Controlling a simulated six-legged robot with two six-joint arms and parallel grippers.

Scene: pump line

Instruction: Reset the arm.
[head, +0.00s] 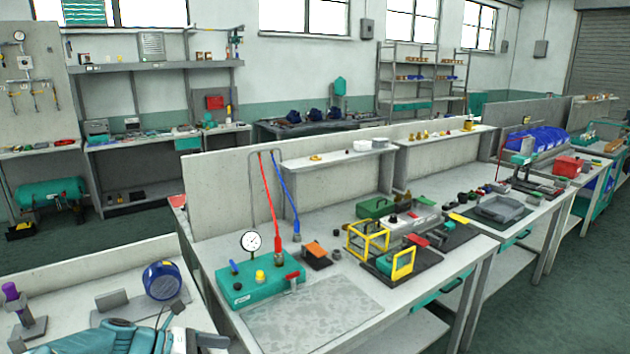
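Neither of my grippers can be made out in the head view. Teal and dark grey parts show at the bottom left edge, cut off by the frame; I cannot tell whether they belong to my arm. A teal pump test block (262,284) with a round white gauge (251,241) sits on the middle bench. A red hose (272,205) and a blue hose (286,200) hang from a frame behind it.
The middle bench has a bare grey mat (312,312) at its front. Yellow frames (368,241) stand on dark plates to its right, near a green box (375,207). A blue reel (162,281) stands on the left bench. Green floor (555,290) is clear at the right.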

